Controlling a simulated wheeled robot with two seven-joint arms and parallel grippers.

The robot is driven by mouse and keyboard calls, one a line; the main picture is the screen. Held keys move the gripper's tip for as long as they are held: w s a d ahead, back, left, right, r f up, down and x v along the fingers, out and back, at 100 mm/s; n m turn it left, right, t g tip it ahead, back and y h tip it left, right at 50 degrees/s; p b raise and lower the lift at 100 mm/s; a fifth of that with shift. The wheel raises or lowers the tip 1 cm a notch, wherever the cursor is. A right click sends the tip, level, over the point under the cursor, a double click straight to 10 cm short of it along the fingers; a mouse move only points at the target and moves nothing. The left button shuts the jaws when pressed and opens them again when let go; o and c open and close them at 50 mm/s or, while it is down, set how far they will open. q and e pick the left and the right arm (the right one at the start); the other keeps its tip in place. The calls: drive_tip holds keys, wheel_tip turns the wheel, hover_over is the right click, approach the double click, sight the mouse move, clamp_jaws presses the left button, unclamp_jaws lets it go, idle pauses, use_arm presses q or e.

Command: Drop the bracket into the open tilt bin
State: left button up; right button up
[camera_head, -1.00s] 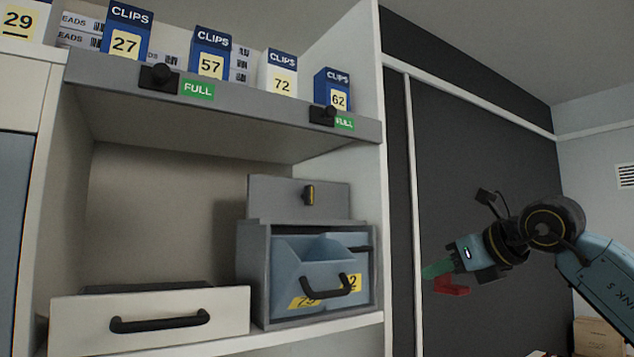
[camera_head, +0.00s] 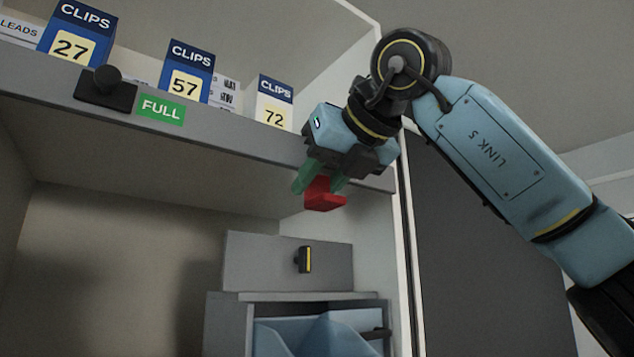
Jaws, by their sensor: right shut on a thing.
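My right gripper (camera_head: 319,180) has green fingertips and is shut on the red bracket (camera_head: 325,197). It holds the bracket in the air, above the grey bin cabinet and in front of the upper shelf's edge. The open tilt bin (camera_head: 272,337) is blue and tipped forward at the left inside the cabinet. Its lower front is cut off by the picture's bottom edge. In the picture the bracket is above the bin and slightly to its right. My left gripper is not in view.
The grey cabinet (camera_head: 228,325) has an upright panel (camera_head: 270,262) with a black and yellow latch on top. A second blue bin (camera_head: 345,322) is beside the open one. The grey shelf edge (camera_head: 220,122) carries clip boxes and a green FULL label. Space left of the cabinet is empty.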

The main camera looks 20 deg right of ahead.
sight(322, 209)
wheel_tip(322, 209, down, 4)
drive_tip(key=shift+w+f, duration=0.1)
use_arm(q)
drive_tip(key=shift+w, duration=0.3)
use_arm(e)
drive_tip(key=shift+f, duration=0.65)
drive_tip(key=o, duration=1)
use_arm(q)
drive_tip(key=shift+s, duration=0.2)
use_arm(e)
drive_tip(key=shift+o, duration=0.2)
